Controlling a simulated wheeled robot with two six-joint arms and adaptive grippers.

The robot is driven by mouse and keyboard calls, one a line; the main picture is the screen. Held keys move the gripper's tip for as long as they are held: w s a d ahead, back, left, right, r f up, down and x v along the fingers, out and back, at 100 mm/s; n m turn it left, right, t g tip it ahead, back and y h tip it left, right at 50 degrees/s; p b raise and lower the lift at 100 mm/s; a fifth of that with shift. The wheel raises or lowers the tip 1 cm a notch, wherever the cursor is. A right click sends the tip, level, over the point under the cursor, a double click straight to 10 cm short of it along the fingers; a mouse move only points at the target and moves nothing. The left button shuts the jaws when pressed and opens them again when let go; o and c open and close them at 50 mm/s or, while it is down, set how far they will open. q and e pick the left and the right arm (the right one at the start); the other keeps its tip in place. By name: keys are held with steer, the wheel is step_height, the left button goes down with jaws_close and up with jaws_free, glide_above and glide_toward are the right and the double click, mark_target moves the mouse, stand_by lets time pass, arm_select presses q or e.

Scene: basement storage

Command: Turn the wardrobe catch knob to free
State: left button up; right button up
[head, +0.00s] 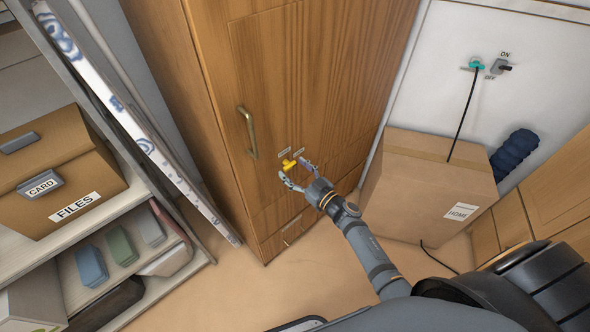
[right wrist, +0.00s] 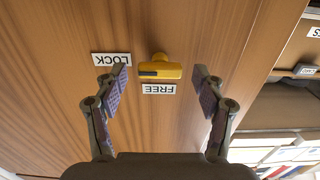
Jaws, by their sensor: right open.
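The yellow catch knob (head: 289,164) sits on the wooden wardrobe door (head: 285,75), below the brass handle. In the right wrist view the knob (right wrist: 160,68) is a bar with a black mark at its left end, on the side of the LOCK label (right wrist: 111,59). The FREE label (right wrist: 158,89) is just below the knob there, upside down. My right gripper (head: 295,171) is open in front of the knob. Its fingers (right wrist: 161,78) stand on either side of the knob, with a visible gap on each side. My left gripper is not in view.
The brass handle (head: 248,133) is on the door above left of the knob. A cardboard box (head: 425,185) stands right of the wardrobe. A shelf rack (head: 165,290) with boxes stands at left. Some floor (head: 225,285) in front is clear.

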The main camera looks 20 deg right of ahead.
steer(key=c, duration=1.2)
steer(key=shift+o, duration=0.2)
steer(key=shift+n, duration=0.3)
steer(key=n, duration=0.8)
steer(key=n+b, duration=0.1)
steer(key=n, duration=0.3)
steer(key=shift+f+n, duration=0.1)
steer(key=shift+n, duration=0.2)
steer(key=n+b, duration=0.1)
steer(key=n, duration=0.3)
steer(key=shift+n, duration=0.3)
